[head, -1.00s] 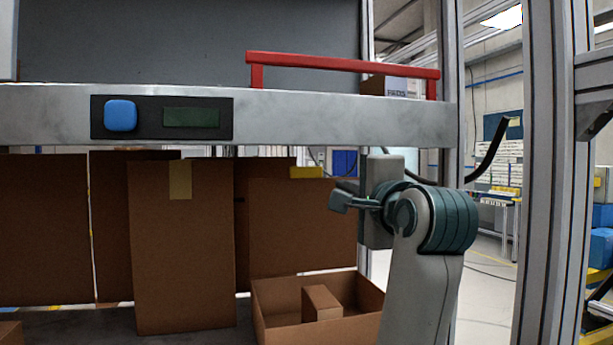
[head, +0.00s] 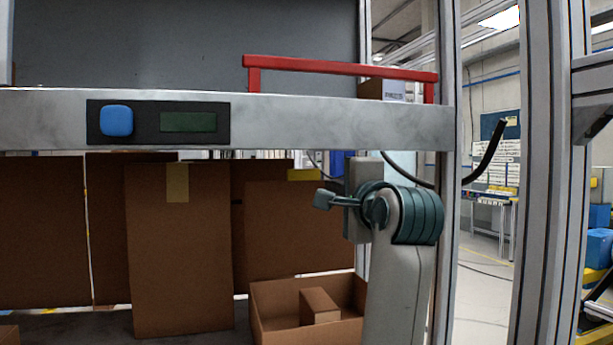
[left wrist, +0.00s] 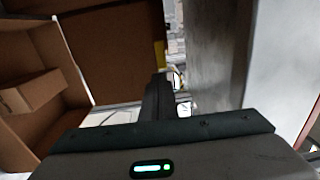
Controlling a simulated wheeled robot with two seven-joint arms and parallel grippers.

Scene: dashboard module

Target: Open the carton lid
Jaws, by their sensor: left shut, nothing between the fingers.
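An open brown carton (head: 268,302) stands at the bottom centre of the head view, with a small brown box (head: 320,305) inside. It also shows at the left of the left wrist view (left wrist: 50,50). A tall upright cardboard panel with a strip of tape (head: 180,260) stands left of it; I cannot tell whether it is the lid. Another brown panel with a yellow label (head: 285,225) is behind. My left gripper (head: 323,199) is shut and empty, above the open carton and apart from the cardboard in the head view. Its fingers show in the left wrist view (left wrist: 160,85). My right gripper is out of view.
A metal beam (head: 330,122) with a blue button (head: 117,120) and a red handle (head: 340,67) crosses above the cardboard. Metal posts (head: 545,200) stand at the right.

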